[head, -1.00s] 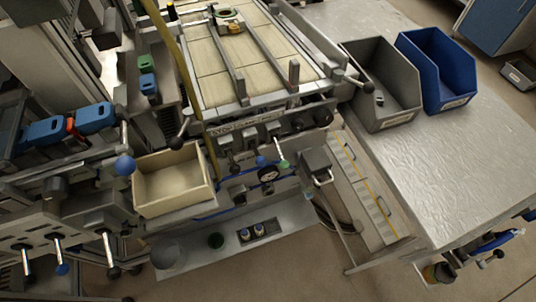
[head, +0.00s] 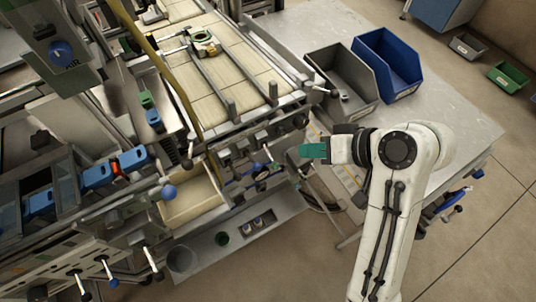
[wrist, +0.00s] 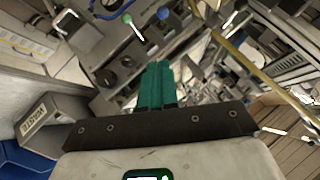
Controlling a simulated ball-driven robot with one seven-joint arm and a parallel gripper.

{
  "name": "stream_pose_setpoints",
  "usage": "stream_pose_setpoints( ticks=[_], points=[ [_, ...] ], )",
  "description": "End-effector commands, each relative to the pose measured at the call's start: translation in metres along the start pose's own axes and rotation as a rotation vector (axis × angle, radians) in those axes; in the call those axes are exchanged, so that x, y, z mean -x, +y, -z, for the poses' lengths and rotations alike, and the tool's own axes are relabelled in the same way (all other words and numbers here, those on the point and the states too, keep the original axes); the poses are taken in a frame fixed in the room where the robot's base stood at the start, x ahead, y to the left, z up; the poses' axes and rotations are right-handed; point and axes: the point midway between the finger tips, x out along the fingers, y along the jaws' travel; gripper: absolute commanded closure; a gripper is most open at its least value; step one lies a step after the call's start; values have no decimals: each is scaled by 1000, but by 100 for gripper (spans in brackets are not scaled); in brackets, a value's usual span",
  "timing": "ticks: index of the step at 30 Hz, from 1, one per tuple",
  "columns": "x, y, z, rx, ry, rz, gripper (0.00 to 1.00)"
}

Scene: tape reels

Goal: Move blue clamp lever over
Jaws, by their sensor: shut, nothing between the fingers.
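Several blue-knobbed levers show, and I cannot tell for sure which one is the clamp lever. One large blue ball knob (head: 169,192) stands at the left of the wooden box in the head view. A smaller blue knob (head: 113,282) hangs at the lower left. In the wrist view, a blue ball knob (wrist: 163,13) is beyond my fingertips, with a green-knobbed lever (wrist: 127,18) to its left. My gripper (head: 303,151) has teal fingers and is right of the machine's front panel, apart from the knobs. In the wrist view its fingers (wrist: 158,68) are together and empty.
A grey bin (head: 342,85) and a blue bin (head: 390,65) stand on the metal table at the right. A pale wooden box (head: 190,207) sits below the conveyor (head: 215,75). A yellow post (head: 172,75) rises before the machine. Floor at lower right is clear.

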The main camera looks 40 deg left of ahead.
Motion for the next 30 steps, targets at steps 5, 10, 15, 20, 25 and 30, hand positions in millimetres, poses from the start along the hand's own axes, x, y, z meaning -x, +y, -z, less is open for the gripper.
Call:
stream_pose_setpoints(
  ticks=[5,10,15,20,25,30],
  points=[
    [0,-9,10,19,-3,21,100],
    [0,-9,9,19,-3,20,100],
    [-2,-9,9,18,-3,20,100],
    [-19,-10,9,17,-6,22,100],
    [-50,-12,9,17,-8,22,100],
    [-83,-12,9,17,-6,21,100]
  ],
)
